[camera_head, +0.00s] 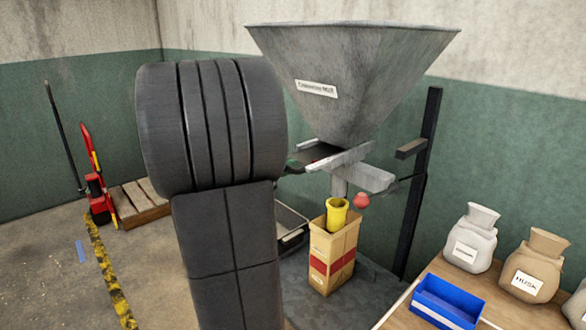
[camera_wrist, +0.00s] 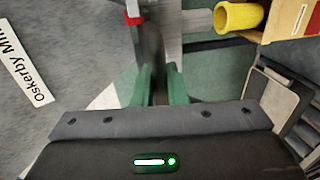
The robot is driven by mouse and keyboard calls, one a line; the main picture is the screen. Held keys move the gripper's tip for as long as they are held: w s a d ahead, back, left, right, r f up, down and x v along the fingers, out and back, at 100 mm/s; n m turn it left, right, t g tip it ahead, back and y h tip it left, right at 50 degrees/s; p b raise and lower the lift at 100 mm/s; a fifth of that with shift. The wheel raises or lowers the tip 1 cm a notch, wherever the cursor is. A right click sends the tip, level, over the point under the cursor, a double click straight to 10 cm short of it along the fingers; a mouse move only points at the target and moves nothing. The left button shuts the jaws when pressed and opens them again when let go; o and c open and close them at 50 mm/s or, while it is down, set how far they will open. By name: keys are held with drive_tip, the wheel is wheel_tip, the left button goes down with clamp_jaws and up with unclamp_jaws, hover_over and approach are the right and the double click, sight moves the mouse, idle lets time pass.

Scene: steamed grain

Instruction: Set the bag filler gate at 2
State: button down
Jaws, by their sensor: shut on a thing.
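The bag filler is a grey metal hopper (camera_head: 350,70) with a white label. Its gate (camera_head: 325,153) is a dark plate below the cone, with a small red mark beside it. My gripper (camera_wrist: 160,78) has green fingers, shut on a thin grey part of the gate (camera_wrist: 150,45) in the wrist view. A red piece (camera_wrist: 133,19) shows beyond the fingers on the left. In the head view my arm hides most of the gripper. No scale numbers can be read, so I cannot tell the gate's setting.
A yellow spout (camera_head: 337,213) sits in the top of a cardboard-brown bag (camera_head: 333,252) below the hopper. A red ball (camera_head: 361,201) hangs beside it. A table with a blue bin (camera_head: 447,301) and sacks (camera_head: 470,238) stands at right. A pallet (camera_head: 140,203) lies at left.

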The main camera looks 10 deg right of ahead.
drive_tip(key=shift+s+a, duration=0.2)
drive_tip(key=shift+a, duration=0.1)
drive_tip(key=c, duration=1.5)
unclamp_jaws()
drive_tip(key=shift+c, duration=0.2)
drive_tip(key=shift+a, duration=0.1)
drive_tip(key=b+v, duration=0.1)
drive_tip(key=v, duration=1.2)
drive_tip(key=shift+s+a, duration=0.2)
drive_tip(key=shift+s, duration=0.1)
drive_tip(key=shift+d, duration=0.1)
drive_tip(key=p+x, duration=0.1)
drive_tip(key=x, duration=1.2)
drive_tip(key=shift+w+d, duration=0.25)
drive_tip(key=shift+w, duration=0.05)
